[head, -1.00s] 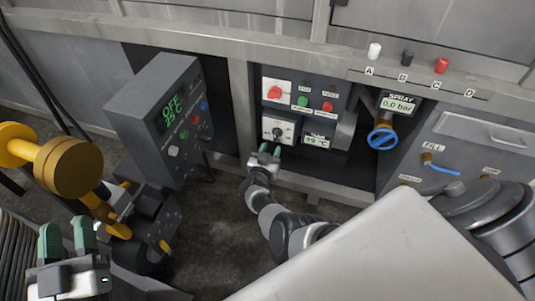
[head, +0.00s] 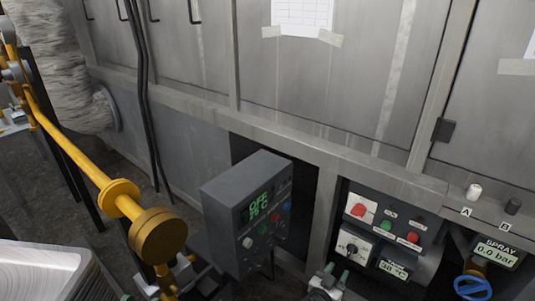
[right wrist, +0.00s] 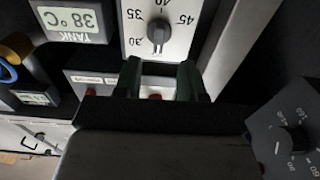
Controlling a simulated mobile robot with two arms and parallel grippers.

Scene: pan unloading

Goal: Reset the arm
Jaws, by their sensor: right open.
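My right gripper (head: 335,276) shows at the bottom of the head view, below the white dial plate of the control panel. In the right wrist view its two green fingers (right wrist: 158,82) are apart with nothing between them. The dial knob (right wrist: 158,34) on its white plate lies just beyond the fingertips, and I see no contact. The same dial (head: 352,248) shows in the head view above the gripper. My left gripper is outside the head view.
A grey control box (head: 246,212) with a green display stands left of the panel. A yellow pipe with a round end (head: 158,236) juts out further left. A blue valve wheel (head: 473,288) is at the lower right. The tank display (head: 395,268) reads 38 °C.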

